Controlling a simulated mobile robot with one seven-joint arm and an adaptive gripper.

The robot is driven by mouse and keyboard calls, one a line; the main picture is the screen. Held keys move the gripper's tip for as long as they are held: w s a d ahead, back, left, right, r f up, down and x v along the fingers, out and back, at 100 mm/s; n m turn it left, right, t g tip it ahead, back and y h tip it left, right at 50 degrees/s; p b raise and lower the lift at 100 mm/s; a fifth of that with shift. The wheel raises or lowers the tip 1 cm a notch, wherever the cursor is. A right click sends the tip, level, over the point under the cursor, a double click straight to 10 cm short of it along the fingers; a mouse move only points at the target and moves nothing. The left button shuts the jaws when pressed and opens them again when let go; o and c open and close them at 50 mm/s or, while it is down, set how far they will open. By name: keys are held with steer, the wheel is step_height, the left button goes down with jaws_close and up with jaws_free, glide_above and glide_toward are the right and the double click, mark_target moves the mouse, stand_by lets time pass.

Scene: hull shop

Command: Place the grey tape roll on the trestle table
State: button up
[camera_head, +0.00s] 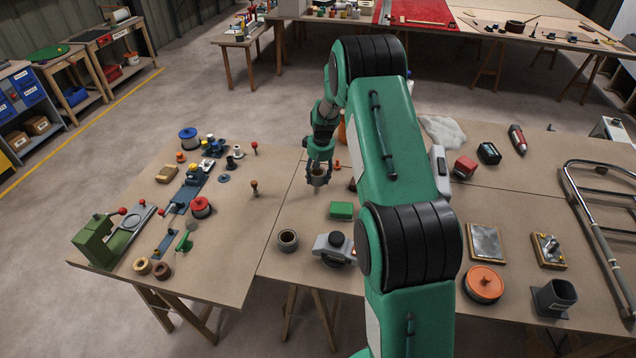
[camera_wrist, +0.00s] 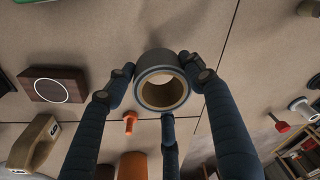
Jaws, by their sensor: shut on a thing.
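My gripper (camera_head: 319,168) is shut on a grey tape roll (camera_head: 319,180), a short ring with a pale brown core. In the wrist view the roll (camera_wrist: 158,60) sits between the dark fingers, its open hole facing the camera. The roll is over the trestle table (camera_head: 240,235), near a seam between boards; I cannot tell whether it touches the top. A similar dark grey roll (camera_head: 288,240) stands on the table nearer to me.
A green box (camera_head: 341,210) and a grey device with a black knob (camera_head: 335,246) stand nearby. A wooden-handled tool (camera_head: 254,187) is left of my gripper. Clear board lies around (camera_head: 235,265). Crowded tools lie at left; a bent rail (camera_head: 598,225) lies at right.

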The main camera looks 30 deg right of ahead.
mark_target(318, 188)
steer(key=shift+f, duration=0.1)
steer(key=shift+f+b, duration=0.45)
steer(key=shift+f, duration=1.35)
steer(key=shift+f, duration=0.15)
steer(key=o, duration=1.2)
steer(key=shift+c, duration=0.2)
step_height(318, 188, up, 12)
steer(key=s+p, duration=0.1)
steer(key=p, duration=0.1)
steer(key=shift+s+p, duration=0.2)
steer(key=shift+p, duration=0.1)
steer(key=shift+r, duration=0.2)
